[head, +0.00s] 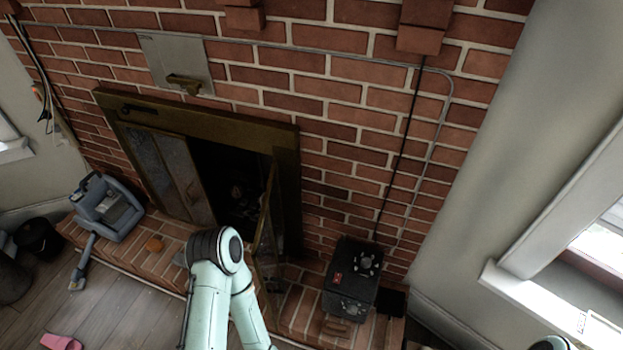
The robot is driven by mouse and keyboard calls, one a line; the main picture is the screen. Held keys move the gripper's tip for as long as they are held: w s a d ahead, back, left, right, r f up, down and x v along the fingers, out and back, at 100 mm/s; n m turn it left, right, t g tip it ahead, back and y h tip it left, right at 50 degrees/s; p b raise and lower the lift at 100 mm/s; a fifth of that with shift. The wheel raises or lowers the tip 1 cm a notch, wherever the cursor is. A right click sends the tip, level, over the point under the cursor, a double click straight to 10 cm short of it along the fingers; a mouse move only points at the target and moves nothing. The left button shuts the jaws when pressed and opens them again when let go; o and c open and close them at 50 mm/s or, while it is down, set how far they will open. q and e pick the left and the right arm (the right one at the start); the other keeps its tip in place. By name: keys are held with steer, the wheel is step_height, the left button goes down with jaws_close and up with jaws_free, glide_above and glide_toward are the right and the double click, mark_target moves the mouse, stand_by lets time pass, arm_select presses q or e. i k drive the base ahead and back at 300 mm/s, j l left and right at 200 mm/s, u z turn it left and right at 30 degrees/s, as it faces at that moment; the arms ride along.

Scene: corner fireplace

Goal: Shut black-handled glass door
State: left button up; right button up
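The fireplace has a brass-coloured frame (200,122) set in the brick wall. On its left side, glass door panels (170,170) cover part of the opening. On the right side, a narrow door panel (267,215) stands swung outward, seen nearly edge-on. The dark opening (228,185) shows between them. I cannot make out a black handle on either side. My pale green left arm rises in front of the hearth and hides the lower part of the open panel. Neither of my grippers shows; only a small piece of my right arm appears at the bottom right edge.
A black heater-like box (350,280) stands on the brick hearth (300,310) right of the opening. A pink item (60,342) lies on the wooden floor (125,310).

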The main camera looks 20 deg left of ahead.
mark_target(267, 255)
steer(key=u, duration=1.2)
